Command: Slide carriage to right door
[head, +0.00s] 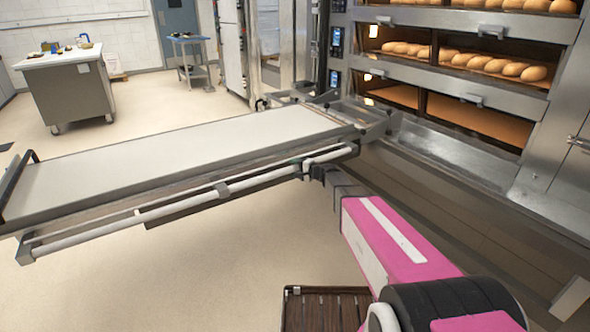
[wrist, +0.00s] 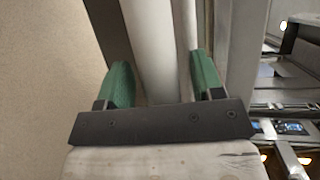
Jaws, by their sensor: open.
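The carriage (head: 175,160) is a long loader with a pale flat belt in a metal frame. It reaches from the left foreground to the oven front in the head view. A white round rail (head: 180,207) runs along its near side and also shows in the wrist view (wrist: 150,35). My gripper (head: 313,168) is at the oven end of this rail. In the wrist view its green fingers (wrist: 160,80) are apart, one on each side of the rail. Contact cannot be told. The oven's lowest visible deck has a right opening (head: 470,118), right of the carriage's inner end.
The deck oven (head: 500,90) stands at the right, with bread loaves (head: 497,64) on its upper decks. A steel cabinet (head: 70,90) and a small table (head: 190,42) stand at the back left. A slatted wooden thing (head: 325,308) is low in front. Bare floor lies under the carriage.

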